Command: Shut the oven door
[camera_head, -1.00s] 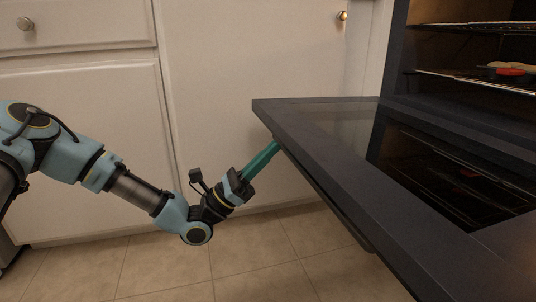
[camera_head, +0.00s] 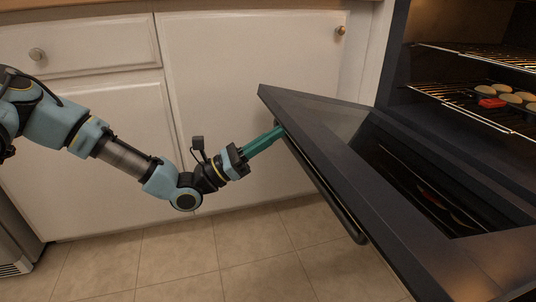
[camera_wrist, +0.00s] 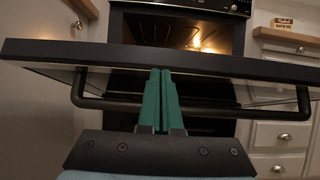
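The dark oven door (camera_head: 400,215) is partly open in the head view, tilted with its free edge raised and its hinge side at the oven on the right. The door also spans the wrist view (camera_wrist: 235,64). Its black bar handle (camera_head: 345,222) runs along the outer face and shows in the wrist view (camera_wrist: 262,113). My gripper (camera_head: 279,131) has its green fingers together and empty, with the tips at the door's underside near the far end of the handle. In the wrist view the fingers (camera_wrist: 161,72) cross in front of the handle bar; exact contact is hard to tell.
The lit oven cavity (camera_head: 460,22) has wire racks (camera_head: 450,97) and a tray holding several round pale items and a red thing (camera_head: 491,103). White cabinets (camera_head: 245,95) stand close behind my arm. The tiled floor (camera_head: 210,255) below is clear.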

